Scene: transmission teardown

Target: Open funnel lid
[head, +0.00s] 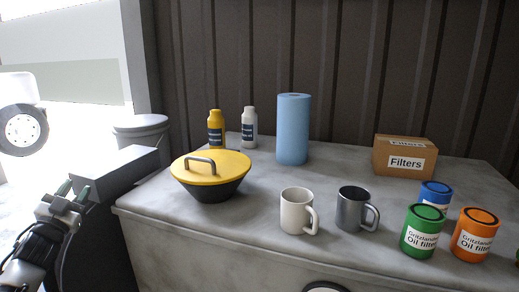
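The funnel (212,191) is a dark bowl on the left part of the grey workbench. Its yellow lid (233,164) lies flat on top and covers the opening. A grey arched handle (200,160) stands on the lid. My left gripper (64,202) is at the lower left, beyond the bench's left edge and well apart from the lid. Its fingertips look spread, with nothing seen between them. My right gripper is not in view.
On the workbench (258,223), a white mug (296,212) and a grey mug (350,210) stand right of the funnel. Two bottles (216,128) and a blue roll (292,130) stand behind. A filters box (404,157) and several oil filters (422,232) are at right.

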